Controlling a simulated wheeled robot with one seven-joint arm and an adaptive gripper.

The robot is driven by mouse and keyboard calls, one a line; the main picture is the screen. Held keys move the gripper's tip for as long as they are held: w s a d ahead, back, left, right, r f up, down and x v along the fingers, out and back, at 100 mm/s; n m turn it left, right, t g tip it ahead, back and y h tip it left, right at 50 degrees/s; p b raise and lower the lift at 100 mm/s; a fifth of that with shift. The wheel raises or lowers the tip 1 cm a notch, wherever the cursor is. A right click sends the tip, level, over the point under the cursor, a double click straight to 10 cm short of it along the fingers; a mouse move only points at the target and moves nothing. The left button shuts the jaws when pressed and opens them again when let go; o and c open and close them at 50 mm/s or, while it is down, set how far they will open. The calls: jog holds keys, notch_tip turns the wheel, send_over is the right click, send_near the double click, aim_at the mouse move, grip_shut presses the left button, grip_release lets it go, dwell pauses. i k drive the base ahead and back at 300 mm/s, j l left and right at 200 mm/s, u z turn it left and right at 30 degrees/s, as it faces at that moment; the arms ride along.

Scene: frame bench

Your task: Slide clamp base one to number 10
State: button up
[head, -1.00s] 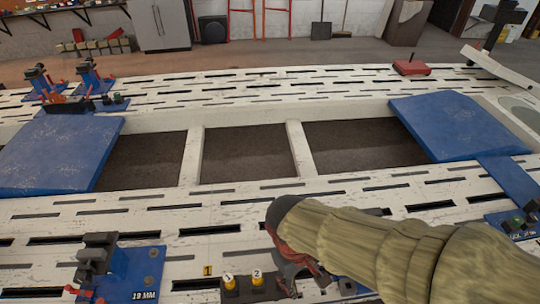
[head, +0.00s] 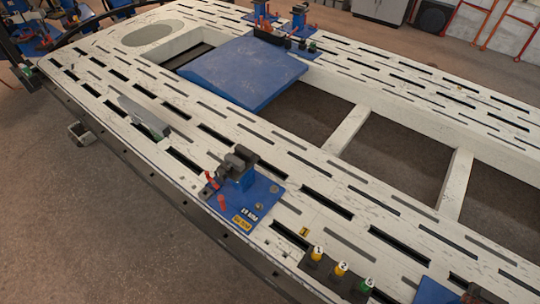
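A blue clamp base (head: 262,200) with a dark grey clamp block (head: 236,165) and red handles sits on the near side of the white slotted frame, at picture centre. It carries a white label and a yellow label, too small to read surely. A yellow tag marked 1 (head: 304,231) lies on the frame to its right. I cannot tell from the picture whether this base is clamp base one. I make out no number 10. My gripper is not in view.
A dark block with yellow and green numbered knobs (head: 341,270) stands right of the tag. Part of another blue plate (head: 433,292) shows at the bottom edge. A large blue panel (head: 245,72) and more clamps (head: 300,18) lie farther back. The frame has open gaps.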

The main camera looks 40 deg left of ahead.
aim_at(237, 197)
jog(key=u, duration=2.35)
